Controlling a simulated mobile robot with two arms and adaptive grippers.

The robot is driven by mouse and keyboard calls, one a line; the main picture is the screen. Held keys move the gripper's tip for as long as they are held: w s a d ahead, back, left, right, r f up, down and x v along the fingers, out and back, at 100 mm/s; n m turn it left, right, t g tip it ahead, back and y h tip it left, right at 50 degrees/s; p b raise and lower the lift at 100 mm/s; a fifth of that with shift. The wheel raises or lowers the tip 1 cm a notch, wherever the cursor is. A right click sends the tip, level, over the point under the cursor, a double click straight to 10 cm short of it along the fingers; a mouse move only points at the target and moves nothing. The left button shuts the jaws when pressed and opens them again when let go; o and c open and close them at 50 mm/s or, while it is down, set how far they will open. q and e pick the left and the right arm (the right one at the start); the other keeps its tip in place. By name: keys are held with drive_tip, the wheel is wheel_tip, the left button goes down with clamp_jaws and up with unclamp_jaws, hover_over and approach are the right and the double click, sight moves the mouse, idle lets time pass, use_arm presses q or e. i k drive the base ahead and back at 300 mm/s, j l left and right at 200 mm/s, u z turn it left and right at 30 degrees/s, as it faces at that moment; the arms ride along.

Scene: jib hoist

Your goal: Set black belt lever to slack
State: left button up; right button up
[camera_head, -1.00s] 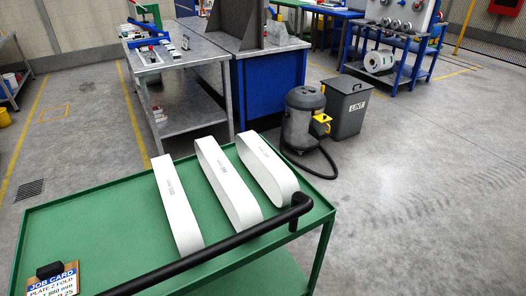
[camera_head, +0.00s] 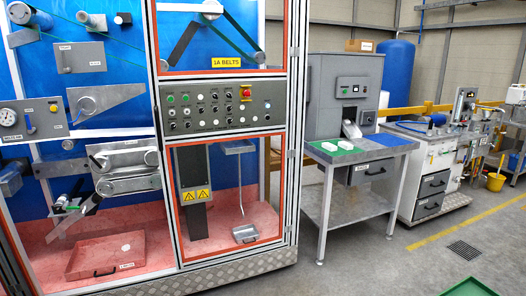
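A machine cabinet (camera_head: 152,110) with a silver frame and blue back panel fills the left half. The upper right window shows a dark belt path with green edges (camera_head: 222,28) above a yellow "1A BELTS" label (camera_head: 226,62). Neither gripper is in view.
A control panel (camera_head: 218,108) with several buttons and a red stop button is mid-cabinet. A pink tray (camera_head: 106,256) lies at the cabinet's bottom. A grey bench machine (camera_head: 342,95) and a drawer workbench (camera_head: 430,165) stand right.

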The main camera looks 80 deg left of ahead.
sight(101, 160)
drive_tip(key=u, duration=3.9)
drive_tip(key=i+j+u, duration=0.2)
drive_tip(key=i+u, duration=0.15)
drive_tip(key=i, duration=0.85)
drive_tip(key=i+l+u, duration=0.15)
drive_tip(key=i+u, duration=0.2)
drive_tip(key=i, duration=0.85)
